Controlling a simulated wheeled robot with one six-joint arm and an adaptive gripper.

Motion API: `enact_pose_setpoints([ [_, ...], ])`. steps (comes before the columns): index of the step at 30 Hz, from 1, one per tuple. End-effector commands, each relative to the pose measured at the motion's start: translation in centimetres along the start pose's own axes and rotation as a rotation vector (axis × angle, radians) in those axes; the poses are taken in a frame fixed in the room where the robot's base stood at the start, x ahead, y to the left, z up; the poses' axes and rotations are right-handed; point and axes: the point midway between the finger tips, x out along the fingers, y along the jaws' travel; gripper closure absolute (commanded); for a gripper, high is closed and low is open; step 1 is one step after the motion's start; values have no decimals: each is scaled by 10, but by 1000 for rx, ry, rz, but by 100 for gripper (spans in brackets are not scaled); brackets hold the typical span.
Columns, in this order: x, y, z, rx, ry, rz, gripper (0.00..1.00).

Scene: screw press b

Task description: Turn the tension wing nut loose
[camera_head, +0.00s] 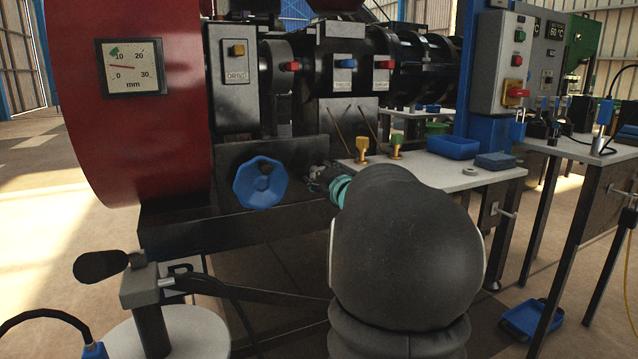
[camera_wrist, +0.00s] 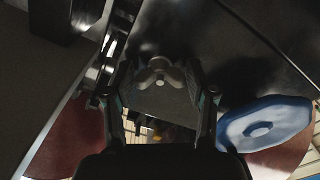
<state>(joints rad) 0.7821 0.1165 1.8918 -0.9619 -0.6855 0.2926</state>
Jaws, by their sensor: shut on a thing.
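The tension wing nut (camera_wrist: 160,74) is a grey, lobed nut on the dark press body, seen face-on in the wrist view. My gripper (camera_wrist: 161,80) has one finger on each side of it and is shut on it. In the head view my gripper (camera_head: 318,178) reaches the front of the press just right of the blue handwheel. The nut itself cannot be made out there; the gripper and my arm cover that spot.
The blue handwheel (camera_head: 260,182) is close left of my gripper, and right of it in the wrist view (camera_wrist: 264,125). A yellow-topped fitting (camera_head: 362,148) and a blue tray (camera_head: 453,146) are on the bench at right. A black-handled crank (camera_head: 103,265) stands front left.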

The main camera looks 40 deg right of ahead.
Motion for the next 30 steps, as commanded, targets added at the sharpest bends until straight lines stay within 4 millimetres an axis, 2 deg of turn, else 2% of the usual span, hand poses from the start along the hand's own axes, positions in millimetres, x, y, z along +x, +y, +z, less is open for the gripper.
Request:
enact_pose_setpoints([
  [13, 0, 0, 0, -280, 2, 1, 79],
  [30, 0, 1, -1, -345, 1, 0, 79],
])
